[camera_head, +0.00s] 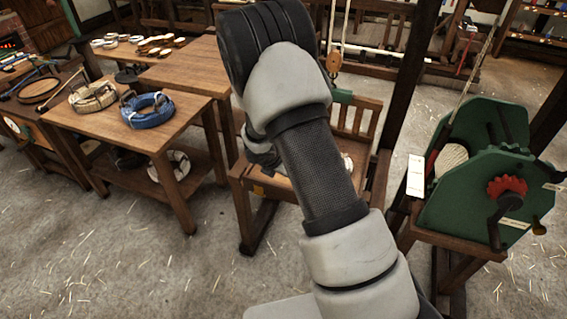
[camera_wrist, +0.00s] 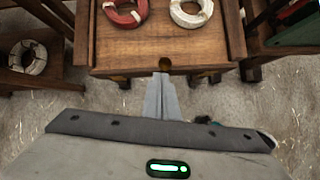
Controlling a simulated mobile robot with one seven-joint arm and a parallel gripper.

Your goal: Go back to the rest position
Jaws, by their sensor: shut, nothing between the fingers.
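In the wrist view my gripper (camera_wrist: 163,80) is shut and empty. Its fingers point toward the front edge of a wooden bench (camera_wrist: 215,55). In that picture the fingertips overlap the edge; I cannot tell how far apart they are.
A red rope coil (camera_wrist: 137,17) and a white one (camera_wrist: 206,14) lie on the bench. Left, a table (camera_head: 190,110) carries a blue coil (camera_head: 148,116) and a beige coil (camera_head: 92,103). Right stands a green cranked machine (camera_head: 465,195). The straw-strewn floor in front is clear.

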